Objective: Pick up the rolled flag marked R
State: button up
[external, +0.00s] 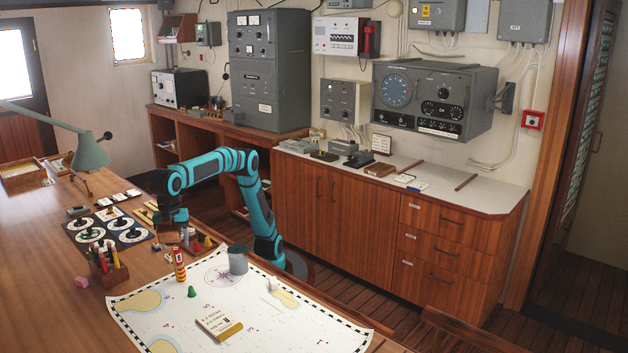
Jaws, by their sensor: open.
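My gripper (173,225) is open and points down over the wooden table, at the far edge of the chart. It is small and dark here, and what lies between its fingers cannot be made out. Just right of it is a small cluster of coloured pieces (203,243), among them red and dark ones. A red and yellow cylinder (179,265) stands upright nearer the camera, at the chart's edge, apart from my gripper. No letter R can be read on anything, so I cannot tell which thing is the rolled flag.
The chart (255,325) carries a grey cup (238,260), a green cone (192,291) and a book (218,323). A pencil holder (108,268), round dark-and-white pieces (105,228) and a green lamp (88,152) are left. The chart's middle has free room.

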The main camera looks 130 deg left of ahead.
aim_at(178, 261)
jog(key=shift+f, duration=4.2)
jog(key=shift+c, duration=0.2)
jog(key=c, duration=1)
